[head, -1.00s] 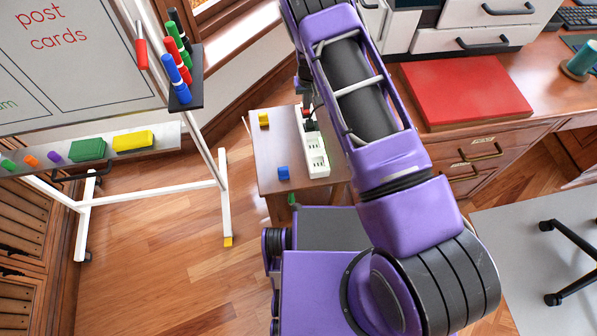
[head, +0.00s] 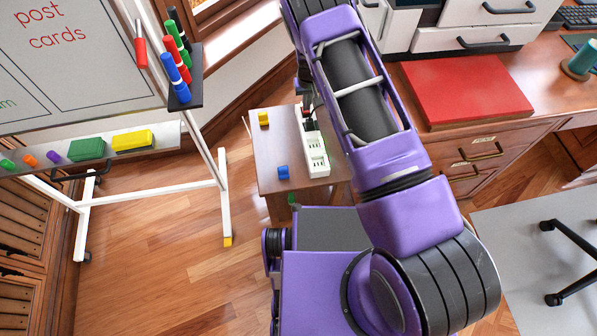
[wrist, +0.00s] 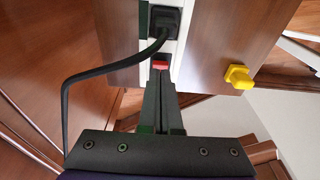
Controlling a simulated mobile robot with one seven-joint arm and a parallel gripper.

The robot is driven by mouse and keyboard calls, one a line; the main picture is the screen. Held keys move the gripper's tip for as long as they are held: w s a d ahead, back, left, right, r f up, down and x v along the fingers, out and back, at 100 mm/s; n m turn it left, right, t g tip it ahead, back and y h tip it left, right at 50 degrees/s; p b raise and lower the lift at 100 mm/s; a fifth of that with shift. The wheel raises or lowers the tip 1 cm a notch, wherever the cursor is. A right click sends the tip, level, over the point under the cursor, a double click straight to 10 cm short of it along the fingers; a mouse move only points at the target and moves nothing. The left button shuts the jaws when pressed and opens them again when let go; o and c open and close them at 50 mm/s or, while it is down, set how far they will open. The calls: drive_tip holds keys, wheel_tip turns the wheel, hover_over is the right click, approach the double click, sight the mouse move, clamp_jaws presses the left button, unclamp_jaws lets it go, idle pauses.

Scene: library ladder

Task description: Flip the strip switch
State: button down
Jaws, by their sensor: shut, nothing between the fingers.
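The white power strip (head: 316,158) lies on a small wooden side table, with several outlets showing at its near end. In the wrist view, the strip (wrist: 166,52) runs up the picture and carries a small red switch (wrist: 160,65). A black plug (wrist: 165,22) sits in the strip just beyond the switch, with its cable curving to the left. My gripper (wrist: 159,80) is shut and empty, its fingertips right at the near side of the switch. I cannot tell whether they touch it, or which way the switch is tipped. In the head view my arm partly hides the gripper.
The small table (head: 272,150) also bears a yellow block (head: 263,118) and a blue block (head: 283,172). A whiteboard stand (head: 222,190) is on the left. Floor at left is clear.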

drive_tip(key=shift+f+b, duration=0.3)
drive_tip(key=shift+f, duration=0.3)
drive_tip(key=shift+r, duration=0.1)
drive_tip(key=shift+r+p, duration=1.65)
drive_tip(key=shift+r, duration=1.85)
